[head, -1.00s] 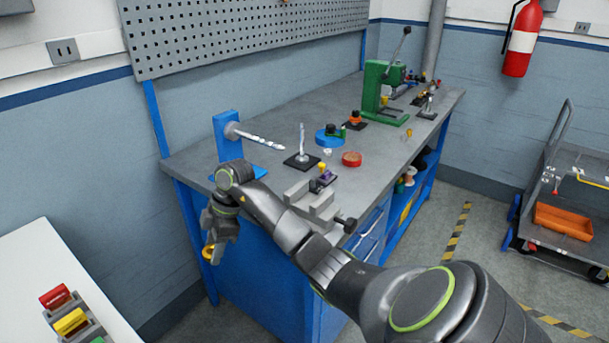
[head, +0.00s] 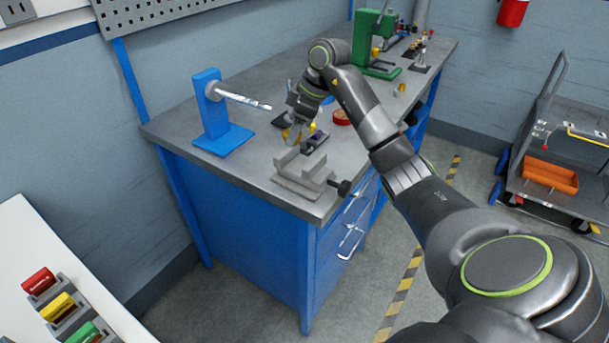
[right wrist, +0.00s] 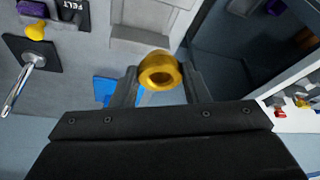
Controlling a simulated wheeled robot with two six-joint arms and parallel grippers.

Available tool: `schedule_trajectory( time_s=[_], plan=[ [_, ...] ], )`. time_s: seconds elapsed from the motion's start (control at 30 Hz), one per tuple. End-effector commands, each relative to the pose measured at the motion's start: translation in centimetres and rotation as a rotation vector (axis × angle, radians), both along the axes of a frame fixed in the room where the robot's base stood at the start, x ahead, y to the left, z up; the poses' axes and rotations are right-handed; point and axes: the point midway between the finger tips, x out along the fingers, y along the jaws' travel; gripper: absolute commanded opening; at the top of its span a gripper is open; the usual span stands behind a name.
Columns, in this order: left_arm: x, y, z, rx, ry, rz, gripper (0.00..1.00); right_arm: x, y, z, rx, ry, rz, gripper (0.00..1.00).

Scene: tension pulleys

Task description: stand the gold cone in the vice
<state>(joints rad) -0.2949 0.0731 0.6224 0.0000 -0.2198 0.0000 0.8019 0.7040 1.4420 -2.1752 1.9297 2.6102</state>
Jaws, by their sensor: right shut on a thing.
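The gold cone (right wrist: 158,72) is gripped between the fingers of my right gripper (right wrist: 157,88). In the right wrist view its round end with a hole faces the camera. In the head view the gold cone (head: 289,134) shows small at the fingertips of my right gripper (head: 296,132), which is over the bench, just behind the grey vice (head: 302,172). The vice sits at the bench's front corner, its jaws apart and the gap empty. In the right wrist view a grey block, apparently the vice (right wrist: 142,38), lies beyond the cone. My left gripper is out of view.
A blue stand (head: 212,105) with a horizontal rod is left of the vice. A green press (head: 378,45) stands farther back. My forearm covers part of the bench.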

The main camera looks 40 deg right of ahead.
Motion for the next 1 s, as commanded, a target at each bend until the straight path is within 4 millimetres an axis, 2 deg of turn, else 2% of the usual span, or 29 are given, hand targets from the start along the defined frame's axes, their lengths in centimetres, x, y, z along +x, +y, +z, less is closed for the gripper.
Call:
schedule_trajectory(
  time_s=[0.03, 0.1, 0.23, 0.5, 0.67, 0.9, 1.0],
  plan=[
    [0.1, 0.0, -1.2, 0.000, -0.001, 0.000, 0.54, 0.1, -0.7, 0.3, 0.000, -0.007, -0.040, 0.14],
    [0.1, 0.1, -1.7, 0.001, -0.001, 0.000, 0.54, 0.1, -1.4, 1.1, 0.006, -0.008, -0.084, 0.14],
    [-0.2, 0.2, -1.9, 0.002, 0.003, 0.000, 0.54, 0.1, -1.9, 1.2, 0.012, -0.005, -0.124, 0.14],
    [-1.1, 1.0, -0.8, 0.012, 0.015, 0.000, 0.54, 0.0, -1.9, -3.3, 0.013, -0.004, -0.129, 0.14],
    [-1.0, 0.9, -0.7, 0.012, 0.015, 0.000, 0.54, 0.1, -1.9, -4.5, 0.012, -0.006, -0.129, 0.14],
    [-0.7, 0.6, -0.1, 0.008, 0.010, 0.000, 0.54, 0.0, -1.9, -7.6, 0.013, -0.004, -0.128, 0.14],
    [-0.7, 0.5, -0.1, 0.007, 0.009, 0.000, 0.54, 0.1, -1.9, -7.9, 0.011, -0.007, -0.127, 0.14]
  ],
)
